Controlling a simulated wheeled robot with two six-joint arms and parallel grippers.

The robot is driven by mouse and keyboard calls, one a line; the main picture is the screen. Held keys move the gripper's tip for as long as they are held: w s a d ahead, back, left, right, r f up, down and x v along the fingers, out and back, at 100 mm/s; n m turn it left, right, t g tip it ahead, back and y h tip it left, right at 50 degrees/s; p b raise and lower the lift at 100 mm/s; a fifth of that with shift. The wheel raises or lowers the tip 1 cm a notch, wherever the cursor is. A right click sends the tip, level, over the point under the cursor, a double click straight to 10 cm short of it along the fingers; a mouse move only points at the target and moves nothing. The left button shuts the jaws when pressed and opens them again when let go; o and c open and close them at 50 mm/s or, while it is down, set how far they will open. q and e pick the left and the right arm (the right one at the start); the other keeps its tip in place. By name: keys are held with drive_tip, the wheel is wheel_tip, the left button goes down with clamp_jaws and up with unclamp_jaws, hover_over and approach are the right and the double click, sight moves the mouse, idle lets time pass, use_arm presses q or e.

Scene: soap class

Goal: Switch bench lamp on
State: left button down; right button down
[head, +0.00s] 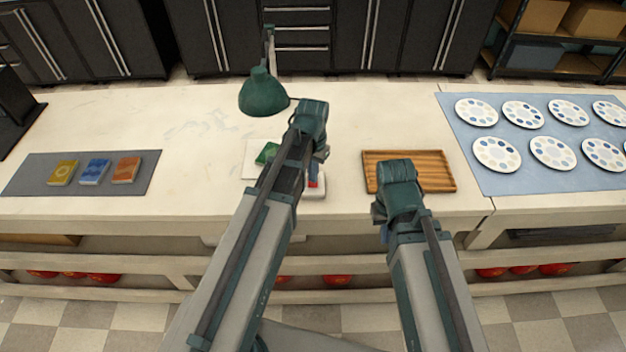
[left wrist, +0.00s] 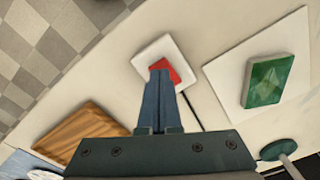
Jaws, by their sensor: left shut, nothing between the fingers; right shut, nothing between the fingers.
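The bench lamp (head: 263,95) has a dark green shade and stands at the back of the bench; I see no glow from it. Its shade also shows at the lower right of the left wrist view (left wrist: 277,149). A white switch box (left wrist: 148,52) with a red button (left wrist: 168,67) sits on the bench, a dark cord leading from it. My left gripper (left wrist: 159,80) is shut and empty, its tips over the red button; I cannot tell if they touch. In the head view my left arm partly hides the box (head: 314,193). My right gripper (head: 383,232) is shut, near the bench's front edge.
A green soap (left wrist: 268,80) lies on a white board (left wrist: 228,75) beside the box. A slatted wooden tray (head: 440,172) is to the right. A grey mat (head: 35,172) with three soaps lies left, and a blue mat (head: 460,130) with several plates lies right.

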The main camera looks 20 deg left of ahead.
sight(314, 185)
use_arm(q)
drive_tip(key=shift+f+b, duration=0.75)
drive_tip(key=shift+f, duration=0.05)
idle(0.4)
wheel_tip(314, 185, up, 7)
drive_tip(key=p, duration=0.7)
drive_tip(key=shift+s+d+f, duration=0.15)
drive_tip(key=shift+s+d, duration=0.05)
drive_tip(key=s+d+f+b, duration=0.2)
drive_tip(key=s+d, duration=0.3)
drive_tip(key=s, duration=0.2)
drive_tip(key=s+d+f+m+y+b, duration=0.1)
drive_tip(key=s+d+f+b, duration=0.1)
drive_tip(key=s+d, duration=0.3)
drive_tip(key=shift+s+f+b, duration=0.15)
drive_tip(key=shift+s+b, duration=0.2)
drive_tip(key=shift+s, duration=0.6)
